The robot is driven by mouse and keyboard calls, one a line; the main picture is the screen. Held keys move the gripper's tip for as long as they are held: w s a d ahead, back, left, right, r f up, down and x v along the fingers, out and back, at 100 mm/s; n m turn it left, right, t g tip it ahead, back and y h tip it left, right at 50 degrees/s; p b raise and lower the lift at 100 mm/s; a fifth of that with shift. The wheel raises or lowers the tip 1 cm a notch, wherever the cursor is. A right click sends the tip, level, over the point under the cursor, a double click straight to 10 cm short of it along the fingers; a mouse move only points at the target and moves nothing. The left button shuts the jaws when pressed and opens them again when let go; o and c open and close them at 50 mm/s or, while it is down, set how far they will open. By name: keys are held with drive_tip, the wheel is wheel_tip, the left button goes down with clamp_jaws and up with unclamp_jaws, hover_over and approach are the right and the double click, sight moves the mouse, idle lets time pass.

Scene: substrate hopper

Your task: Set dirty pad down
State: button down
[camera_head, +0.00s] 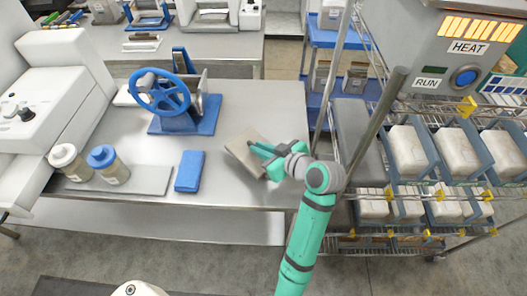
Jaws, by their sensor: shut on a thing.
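A tan-grey flat pad (245,150) is at the right part of the steel table (250,100). It is tilted in the picture, and my gripper (264,152) is shut on its right side. My green arm reaches up from the bottom and its fingers cover part of the pad. I cannot tell whether the pad touches the table top. A blue pad (189,171) lies flat on the table to the left, apart from the gripper.
A blue handwheel press (165,97) stands behind the blue pad. A wire rack (408,190) with bagged blocks and a metal post stand close right of my arm. Bare table lies between the blue pad and my gripper.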

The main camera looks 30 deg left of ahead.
drive_tip(key=shift+w+f, duration=0.2)
drive_tip(key=shift+f, duration=0.15)
drive_tip(key=shift+w+f, duration=0.2)
drive_tip(key=shift+f, duration=1.4)
drive_tip(key=shift+s+f, duration=0.1)
drive_tip(key=c, duration=1.8)
unclamp_jaws()
